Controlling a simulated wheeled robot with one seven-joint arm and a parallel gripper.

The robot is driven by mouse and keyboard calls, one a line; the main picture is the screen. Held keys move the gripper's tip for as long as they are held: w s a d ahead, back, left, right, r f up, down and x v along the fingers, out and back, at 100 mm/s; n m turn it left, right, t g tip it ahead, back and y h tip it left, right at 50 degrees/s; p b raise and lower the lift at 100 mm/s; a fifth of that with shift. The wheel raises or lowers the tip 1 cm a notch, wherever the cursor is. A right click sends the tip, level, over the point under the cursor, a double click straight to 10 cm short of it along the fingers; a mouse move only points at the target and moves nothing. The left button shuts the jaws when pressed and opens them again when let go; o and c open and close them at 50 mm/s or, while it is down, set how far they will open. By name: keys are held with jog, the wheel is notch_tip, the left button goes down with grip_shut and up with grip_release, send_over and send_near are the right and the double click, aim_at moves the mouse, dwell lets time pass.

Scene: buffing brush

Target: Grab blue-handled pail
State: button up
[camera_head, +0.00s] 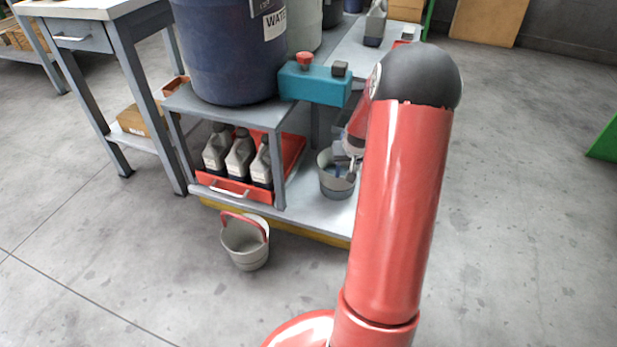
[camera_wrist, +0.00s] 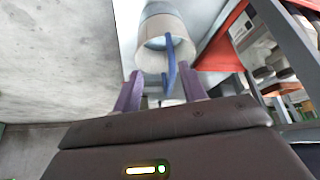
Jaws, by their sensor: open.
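The blue-handled pail is a grey bucket (camera_head: 335,184) on the lower shelf of the cart in the head view, partly behind my arm. In the wrist view the pail (camera_wrist: 163,20) is at the top centre, with its blue handle (camera_wrist: 171,62) hanging toward me. My gripper (camera_wrist: 161,74) is open, its two purple fingers on either side of the handle's lower end in the picture. I cannot tell whether either finger touches the handle. In the head view my arm hides most of the gripper.
A red-handled pail (camera_head: 246,248) stands on the floor in front of the cart. Several grey bottles (camera_head: 240,157) stand in a red tray (camera_head: 228,190) beside the blue-handled pail. A large blue barrel (camera_head: 228,55) and a teal control box (camera_head: 317,84) are above. Floor at the right is clear.

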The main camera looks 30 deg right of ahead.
jog(key=w+d, duration=0.1)
jog(key=w, duration=0.2)
jog(key=w+d+f, duration=0.1)
jog(key=w+d, duration=0.1)
jog(key=w, duration=0.2)
jog(key=w+d, duration=0.2)
jog(key=w, duration=0.2)
jog(key=shift+d+f, duration=0.2)
jog(key=shift+d, duration=0.05)
jog(key=x, duration=0.5)
jog(key=shift+w, duration=0.15)
grip_shut()
dwell(0.7)
jog(key=shift+r, duration=0.1)
